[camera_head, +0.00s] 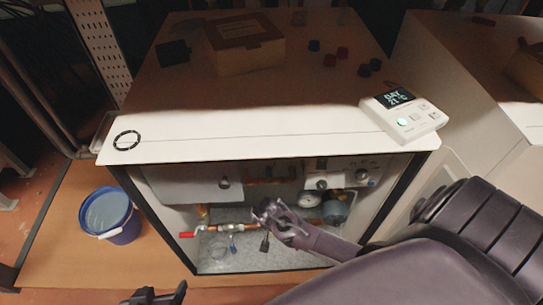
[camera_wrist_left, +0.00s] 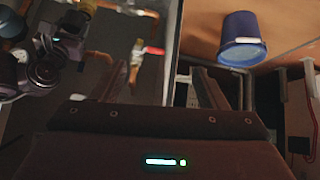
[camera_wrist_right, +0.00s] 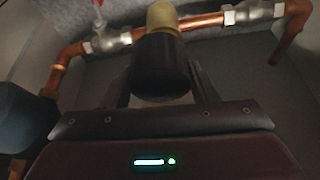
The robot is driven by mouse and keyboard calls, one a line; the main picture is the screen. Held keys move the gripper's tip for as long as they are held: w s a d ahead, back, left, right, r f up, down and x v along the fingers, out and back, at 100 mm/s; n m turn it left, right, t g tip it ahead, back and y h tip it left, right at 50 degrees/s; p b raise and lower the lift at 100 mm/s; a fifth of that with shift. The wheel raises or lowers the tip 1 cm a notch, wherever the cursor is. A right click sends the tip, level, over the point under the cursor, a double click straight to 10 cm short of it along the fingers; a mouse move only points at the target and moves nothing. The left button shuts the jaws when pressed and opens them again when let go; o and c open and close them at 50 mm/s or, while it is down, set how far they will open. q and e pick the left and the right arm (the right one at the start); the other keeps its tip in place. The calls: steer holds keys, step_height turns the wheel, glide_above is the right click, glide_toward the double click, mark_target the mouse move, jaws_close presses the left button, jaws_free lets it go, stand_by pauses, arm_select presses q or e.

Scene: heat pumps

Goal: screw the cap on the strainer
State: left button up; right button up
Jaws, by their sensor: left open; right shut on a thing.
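The black cap (camera_wrist_right: 160,68) is between the fingers of my right gripper (camera_wrist_right: 162,88) in the right wrist view. The brass strainer (camera_wrist_right: 162,17) branches off the copper pipe just beyond it, its end lined up with the cap. They appear to meet; I cannot tell whether threads are engaged. In the head view my right gripper (camera_head: 268,212) is inside the open cabinet at the pipe; the strainer is hard to make out there. My left gripper (camera_head: 155,297) is open and empty at the bottom edge; its spread fingers (camera_wrist_left: 158,85) show in the left wrist view.
The cabinet's white top (camera_head: 250,138) overhangs the pipes. A red-handled valve (camera_head: 187,234) is on the pipe's left. A thermostat (camera_head: 405,115) and several small caps lie on top.

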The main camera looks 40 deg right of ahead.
steer(key=shift+w+d+b, duration=0.2)
steer(key=shift+w+b, duration=0.1)
steer(key=shift+w, duration=0.1)
steer(key=shift+w+d+b, duration=0.25)
steer(key=shift+w+b, duration=0.1)
steer(key=shift+w, duration=0.05)
steer(key=shift+w+d+b, duration=0.4)
steer(key=shift+w+b, duration=0.15)
steer(key=shift+w, duration=0.1)
steer(key=shift+w+d+b, duration=0.3)
steer(key=shift+w+b, duration=0.05)
steer(key=shift+w, duration=0.1)
arm_select(q)
steer(key=w+r+t+h, duration=0.1)
steer(key=w+r+t, duration=0.2)
steer(key=r, duration=0.4)
steer(key=w+r+t+h, duration=0.2)
steer(key=r+t, duration=0.3)
steer(key=r, duration=0.3)
steer(key=w+d+r+t+h, duration=0.1)
steer(key=w+r+t, duration=0.3)
steer(key=r, duration=0.4)
steer(key=shift+r+t+h, duration=0.2)
steer(key=shift+t+h, duration=0.1)
steer(key=shift+t, duration=0.1)
arm_select(e)
steer(key=shift+f, duration=0.7)
arm_select(q)
steer(key=shift+d+r, duration=0.1)
steer(key=shift+r, duration=0.1)
